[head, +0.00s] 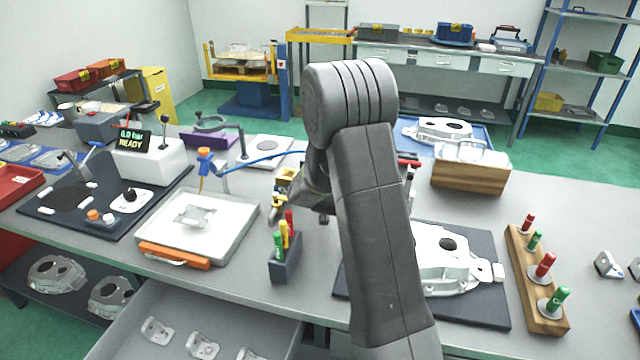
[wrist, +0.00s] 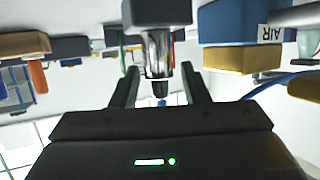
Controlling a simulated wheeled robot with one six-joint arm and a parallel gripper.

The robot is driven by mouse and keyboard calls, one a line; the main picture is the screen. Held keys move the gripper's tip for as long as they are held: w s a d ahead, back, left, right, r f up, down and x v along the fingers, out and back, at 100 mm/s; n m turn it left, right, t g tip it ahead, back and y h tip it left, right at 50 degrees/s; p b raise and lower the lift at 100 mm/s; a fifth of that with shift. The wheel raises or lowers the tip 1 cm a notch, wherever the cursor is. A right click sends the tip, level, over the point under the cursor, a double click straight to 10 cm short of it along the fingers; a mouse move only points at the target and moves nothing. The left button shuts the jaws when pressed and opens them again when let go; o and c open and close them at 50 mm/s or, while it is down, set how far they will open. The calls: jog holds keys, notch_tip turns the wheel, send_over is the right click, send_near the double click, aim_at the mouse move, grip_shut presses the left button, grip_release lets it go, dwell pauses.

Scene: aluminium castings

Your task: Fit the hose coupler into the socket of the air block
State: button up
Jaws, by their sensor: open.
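My gripper (wrist: 160,85) shows in the wrist view with its two dark fingers apart. A shiny metal cylinder (wrist: 158,50) with a dark tip, apparently the hose coupler, stands between the fingers, with gaps on both sides. Its other end meets a dark block (wrist: 157,12). A blue block marked AIR (wrist: 235,25), with a brass-coloured part (wrist: 240,58), is to the right; its socket opening cannot be made out. In the head view my arm hides most of the gripper and coupler. A small brass-coloured block (head: 287,174) shows just left of my arm.
A blue hose (head: 262,159) runs from an orange-topped fitting (head: 204,154) towards my arm. A holder with coloured handles (head: 285,268) stands in front. A wooden peg rack (head: 540,285) is further right.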

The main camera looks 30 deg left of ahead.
jog(key=shift+w+a+f, duration=0.25)
jog(key=shift+w+a, duration=0.1)
jog(key=shift+w, duration=0.1)
jog(key=shift+c, duration=0.4)
grip_shut()
